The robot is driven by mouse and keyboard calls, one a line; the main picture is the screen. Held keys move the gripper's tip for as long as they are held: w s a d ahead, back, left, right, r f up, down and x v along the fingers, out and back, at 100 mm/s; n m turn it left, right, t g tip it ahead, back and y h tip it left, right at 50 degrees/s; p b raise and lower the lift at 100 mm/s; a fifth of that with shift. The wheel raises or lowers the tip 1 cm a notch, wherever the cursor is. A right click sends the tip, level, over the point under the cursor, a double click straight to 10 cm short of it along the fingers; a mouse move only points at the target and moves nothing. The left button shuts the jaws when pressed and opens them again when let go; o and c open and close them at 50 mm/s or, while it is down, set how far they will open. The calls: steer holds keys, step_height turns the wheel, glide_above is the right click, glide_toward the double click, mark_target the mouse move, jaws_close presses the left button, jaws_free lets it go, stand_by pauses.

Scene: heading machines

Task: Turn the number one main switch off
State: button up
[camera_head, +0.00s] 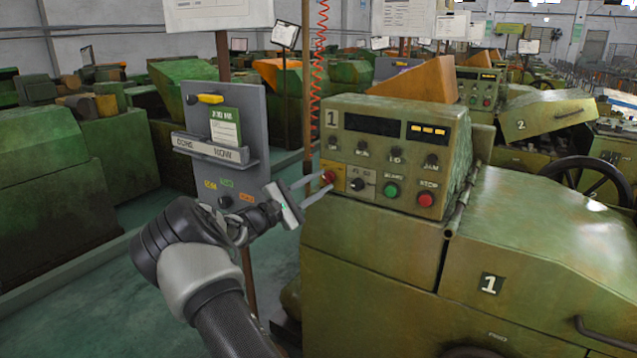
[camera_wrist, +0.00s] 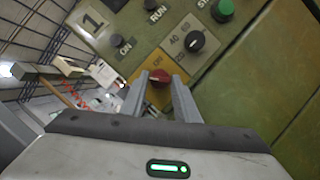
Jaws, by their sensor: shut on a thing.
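The number one machine (camera_head: 400,230) is green, with a control box (camera_head: 395,125) marked 1 on top. Its main switch is a red knob (camera_head: 327,178) on a yellow plate at the lower left of the box front. In the wrist view the red knob (camera_wrist: 158,77) sits between my fingertips, and the yellow plate (camera_wrist: 150,62) shows around it. My gripper (camera_head: 318,186) reaches in from the left; it also shows in the wrist view (camera_wrist: 160,84). It is shut on the red knob, its two fingers on either side. The knob's exact pointer position is too small to read.
A black selector knob (camera_head: 357,184), a green button (camera_head: 391,191) and a red stop button (camera_head: 426,199) lie to the right. A grey board (camera_head: 262,130) with a tray and paper stands left, behind my arm. Machine number two (camera_head: 545,115) is at the right.

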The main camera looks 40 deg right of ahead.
steer(key=shift+n+t, duration=0.4)
steer(key=shift+n, duration=0.9)
steer(key=o, duration=1)
steer(key=shift+o, duration=0.2)
steer(key=p+v, duration=0.1)
steer(key=v, duration=1.6)
steer(key=shift+f, duration=0.45)
steer(key=shift+s, duration=0.1)
